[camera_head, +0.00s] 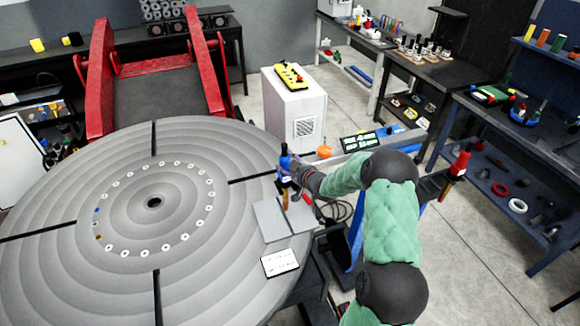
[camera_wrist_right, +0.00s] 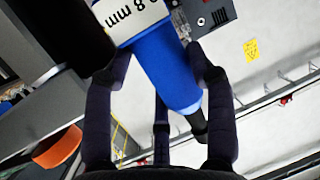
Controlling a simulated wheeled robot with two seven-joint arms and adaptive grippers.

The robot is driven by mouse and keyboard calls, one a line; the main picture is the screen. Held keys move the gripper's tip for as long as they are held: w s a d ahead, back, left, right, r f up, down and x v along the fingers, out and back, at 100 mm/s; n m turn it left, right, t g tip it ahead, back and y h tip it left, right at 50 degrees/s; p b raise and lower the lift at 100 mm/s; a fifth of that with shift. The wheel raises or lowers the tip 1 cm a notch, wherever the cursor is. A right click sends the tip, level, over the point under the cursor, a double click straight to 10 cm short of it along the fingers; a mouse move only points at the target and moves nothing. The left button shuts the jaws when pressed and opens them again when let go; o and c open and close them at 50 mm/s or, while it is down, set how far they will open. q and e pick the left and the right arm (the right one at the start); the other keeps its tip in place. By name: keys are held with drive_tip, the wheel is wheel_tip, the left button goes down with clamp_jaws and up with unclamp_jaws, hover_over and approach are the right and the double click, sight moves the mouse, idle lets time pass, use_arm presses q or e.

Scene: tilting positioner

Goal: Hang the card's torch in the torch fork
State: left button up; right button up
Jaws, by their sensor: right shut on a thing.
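My right gripper (camera_head: 297,172) is shut on a blue torch (camera_head: 285,160) above the right rim of the big round table. In the right wrist view the blue torch (camera_wrist_right: 165,68) lies between my dark fingers (camera_wrist_right: 165,95), with a white label ending in "8 mm". A white card (camera_head: 280,262) lies near the table's front right edge; its text is too small to read. A red torch-like tool (camera_head: 460,162) stands upright at the right, beyond my arm. I cannot make out the torch fork for certain. My left gripper is out of view.
The grey slotted round table (camera_head: 60,200) fills the left. Grey plates (camera_head: 270,220) lie at its right rim, below my gripper. A white cabinet (camera_head: 293,105) with a yellow control box stands behind. An orange object (camera_head: 324,152) is just right of the gripper. Workbenches line the right.

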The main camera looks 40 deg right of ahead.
drive_tip(key=shift+s+a+f+b, duration=0.1)
drive_tip(key=shift+s+f+b, duration=0.2)
drive_tip(key=shift+f, duration=0.2)
drive_tip(key=shift+s+a+f+b, duration=0.15)
drive_tip(key=shift+f+b, duration=0.15)
drive_tip(key=shift+f, duration=0.2)
idle(0.4)
drive_tip(key=o, duration=1.3)
drive_tip(key=shift+o, duration=0.2)
drive_tip(key=shift+s+f, duration=0.1)
drive_tip(key=shift+f, duration=0.15)
drive_tip(key=d+r+v, duration=0.1)
drive_tip(key=r+v, duration=0.1)
drive_tip(key=v, duration=0.9)
drive_tip(key=shift+a+r, duration=0.25)
drive_tip(key=shift+a, duration=0.15)
